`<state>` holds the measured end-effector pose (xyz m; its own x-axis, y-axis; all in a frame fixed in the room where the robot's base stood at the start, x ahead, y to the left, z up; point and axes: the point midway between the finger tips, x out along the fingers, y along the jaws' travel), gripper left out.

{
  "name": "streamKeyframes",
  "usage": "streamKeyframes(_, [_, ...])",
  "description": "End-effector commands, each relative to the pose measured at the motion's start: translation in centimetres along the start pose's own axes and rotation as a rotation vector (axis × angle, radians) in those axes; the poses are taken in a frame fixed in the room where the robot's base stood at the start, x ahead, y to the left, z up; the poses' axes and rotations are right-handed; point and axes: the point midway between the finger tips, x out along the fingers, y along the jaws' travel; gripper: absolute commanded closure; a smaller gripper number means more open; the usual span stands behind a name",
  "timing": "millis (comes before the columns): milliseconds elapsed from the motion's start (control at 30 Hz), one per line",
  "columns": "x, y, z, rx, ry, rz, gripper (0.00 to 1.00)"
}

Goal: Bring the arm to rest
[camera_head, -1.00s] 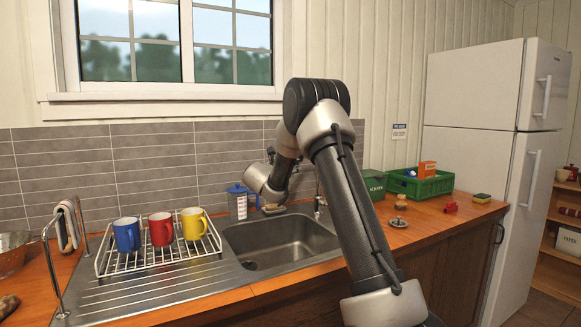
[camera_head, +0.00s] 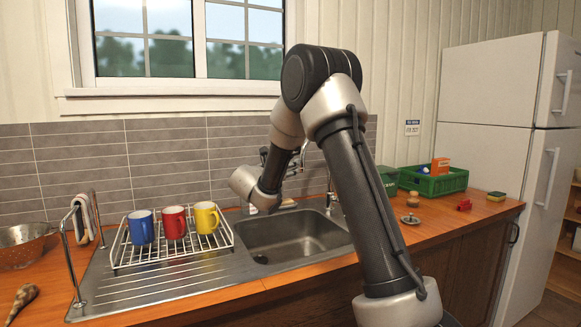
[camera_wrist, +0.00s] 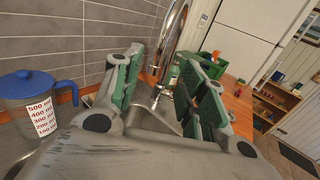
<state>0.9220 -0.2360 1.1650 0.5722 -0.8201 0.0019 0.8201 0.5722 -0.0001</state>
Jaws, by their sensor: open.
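My arm is bent at the elbow, and its wrist hangs over the back of the sink (camera_head: 290,243). My gripper (camera_wrist: 165,88) shows in the wrist view with its two green-padded fingers spread apart and nothing between them. The faucet (camera_wrist: 170,40) stands beyond the fingers in that view. In the head view the fingers are mostly hidden by my own arm.
A dish rack (camera_head: 176,258) holds blue (camera_head: 140,228), red (camera_head: 174,223) and yellow (camera_head: 206,218) mugs, left of the sink. A blue-lidded measuring jug (camera_wrist: 38,105) stands close to my gripper. A green crate (camera_head: 434,184) sits at the right, before the fridge (camera_head: 487,150).

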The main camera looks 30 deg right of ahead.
Motion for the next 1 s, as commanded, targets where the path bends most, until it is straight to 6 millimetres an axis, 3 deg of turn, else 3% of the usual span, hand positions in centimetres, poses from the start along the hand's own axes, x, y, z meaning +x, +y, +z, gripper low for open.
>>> streamKeyframes(433, [0.1, 0.0, -0.1, 0.025, 0.003, 0.001, 0.58])
streamKeyframes(500, [0.4, -1.0, -1.1, 0.095, 0.047, -0.04, 0.58])
streamKeyframes(567, [0.6, -3.1, -3.1, 0.159, 0.11, -0.117, 0.58])
streamKeyframes(633, [0.2, -6.8, -6.0, 0.253, 0.202, -0.248, 0.58])
streamKeyframes(733, [-2.2, -13.8, -7.6, 0.475, 0.323, -0.493, 0.58])
streamKeyframes(867, [-8.4, -21.9, -8.3, 0.819, 0.452, -0.816, 0.58])
streamKeyframes(900, [-10.8, -24.0, -8.4, 0.931, 0.49, -0.912, 0.58])
streamKeyframes(1000, [-16.8, -27.7, -8.8, 1.191, 0.583, -1.125, 0.58])
